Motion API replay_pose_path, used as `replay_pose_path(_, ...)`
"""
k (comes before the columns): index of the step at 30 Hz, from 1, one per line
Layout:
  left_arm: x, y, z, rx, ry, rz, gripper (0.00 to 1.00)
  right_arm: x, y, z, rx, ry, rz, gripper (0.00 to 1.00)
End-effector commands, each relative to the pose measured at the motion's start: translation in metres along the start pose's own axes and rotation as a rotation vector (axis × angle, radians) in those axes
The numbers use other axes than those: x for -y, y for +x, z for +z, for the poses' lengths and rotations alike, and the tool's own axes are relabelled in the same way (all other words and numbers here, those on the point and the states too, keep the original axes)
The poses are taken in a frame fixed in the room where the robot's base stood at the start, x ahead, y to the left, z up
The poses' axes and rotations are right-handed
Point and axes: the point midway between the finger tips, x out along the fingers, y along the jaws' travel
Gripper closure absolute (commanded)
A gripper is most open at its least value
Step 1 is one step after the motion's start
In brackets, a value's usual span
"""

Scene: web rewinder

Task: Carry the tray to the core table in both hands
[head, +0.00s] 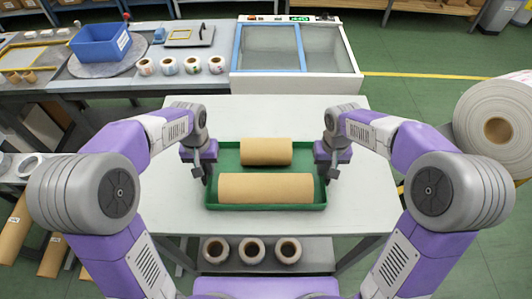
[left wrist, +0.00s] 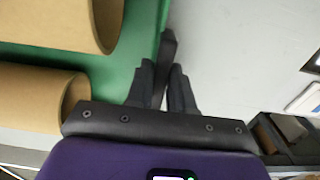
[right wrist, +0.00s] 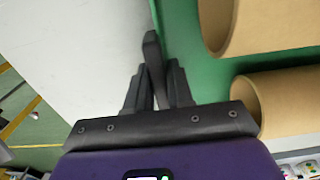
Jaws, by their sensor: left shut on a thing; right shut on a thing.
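The green tray (head: 266,207) is over the light grey table (head: 290,115) in the head view, between my two grippers. Two brown cardboard cores lie in it: a shorter one (head: 266,151) at the back and a longer one (head: 266,188) in front. My left gripper (head: 206,178) is shut on the tray's left side; the left wrist view shows its fingers (left wrist: 166,85) at the green rim. My right gripper (head: 326,177) is shut on the tray's right side; the right wrist view shows its fingers (right wrist: 160,85) at the rim. I cannot tell whether the tray touches the table.
Several small rolls (head: 193,65) and a blue bin (head: 100,43) stand on the bench behind, beside a glass-topped machine (head: 297,50). A large web roll (head: 497,130) is at the right.

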Motion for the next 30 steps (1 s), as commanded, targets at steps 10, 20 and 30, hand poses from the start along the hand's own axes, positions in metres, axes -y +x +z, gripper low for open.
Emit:
replay_pose_path(10,-0.002,0.0,0.0,-0.001,0.003,0.003,0.53,0.002,0.0,0.0,-0.001,-0.003,-0.003,0.53)
replay_pose_path(20,-0.001,-0.024,-0.001,-0.006,0.001,0.003,0.53,0.001,0.0,0.0,0.0,-0.001,-0.002,0.53)
replay_pose_path(30,-0.002,-0.094,-0.001,-0.005,0.003,0.004,0.53,0.001,0.0,0.0,0.0,0.0,-0.001,0.53)
